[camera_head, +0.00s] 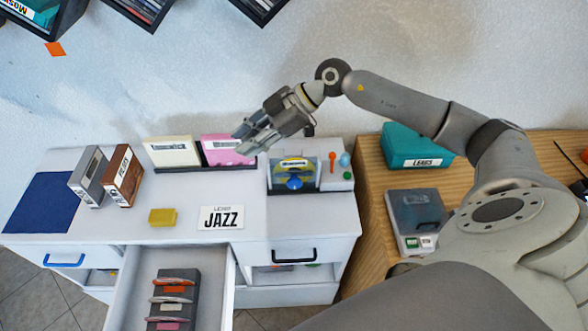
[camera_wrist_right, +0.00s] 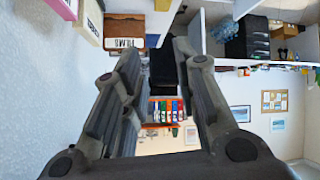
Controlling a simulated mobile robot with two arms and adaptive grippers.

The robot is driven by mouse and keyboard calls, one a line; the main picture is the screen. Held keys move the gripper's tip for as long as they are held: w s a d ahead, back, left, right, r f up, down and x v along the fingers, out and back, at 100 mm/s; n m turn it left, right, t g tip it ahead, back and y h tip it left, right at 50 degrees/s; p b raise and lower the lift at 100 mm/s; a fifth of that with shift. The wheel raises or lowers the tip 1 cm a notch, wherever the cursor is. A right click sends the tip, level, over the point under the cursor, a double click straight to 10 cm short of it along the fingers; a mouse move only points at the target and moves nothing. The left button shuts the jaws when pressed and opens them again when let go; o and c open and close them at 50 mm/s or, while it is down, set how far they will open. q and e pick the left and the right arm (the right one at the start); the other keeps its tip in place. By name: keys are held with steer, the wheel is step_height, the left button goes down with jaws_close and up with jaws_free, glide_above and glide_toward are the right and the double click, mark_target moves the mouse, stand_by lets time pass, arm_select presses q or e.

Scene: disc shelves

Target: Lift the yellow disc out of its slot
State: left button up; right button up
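A disc with a yellow upper part (camera_head: 293,162) and a blue middle shows in the grey player-like box (camera_head: 310,188) at the right end of the white cabinet. I cannot tell whether it is the yellow disc. A dark rack (camera_head: 163,301) in the open drawer holds several discs on edge, with orange, red, white and pink showing. My right gripper (camera_head: 240,142) is in the air by the pink box, left of the player and apart from the discs. In the wrist view its fingers (camera_wrist_right: 157,55) are spread with nothing between them. My left gripper is out of view.
A cream box (camera_head: 173,151) and a pink box (camera_head: 226,150) stand at the cabinet's back. A grey box (camera_head: 89,176) and a brown box (camera_head: 124,176) stand left. A yellow block (camera_head: 162,217) and a JAZZ card (camera_head: 221,217) lie in front. The drawer (camera_head: 212,275) juts forward.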

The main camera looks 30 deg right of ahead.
steer(key=s+d+m+g+h, duration=0.2)
steer(key=d+m+h, duration=0.3)
steer(key=d, duration=1)
steer(key=shift+n+h, duration=0.5)
steer(key=shift+n, duration=0.1)
steer(key=p+x, duration=0.1)
steer(key=x, duration=0.2)
steer(key=p+x, duration=0.2)
steer(key=x, duration=0.2)
steer(key=p+x, duration=0.1)
steer(key=x, duration=0.3)
steer(key=shift+s+f+p, duration=0.1)
steer(key=shift+s+p, duration=0.2)
steer(key=shift+s, duration=0.1)
steer(key=shift+f, duration=0.2)
jaws_close()
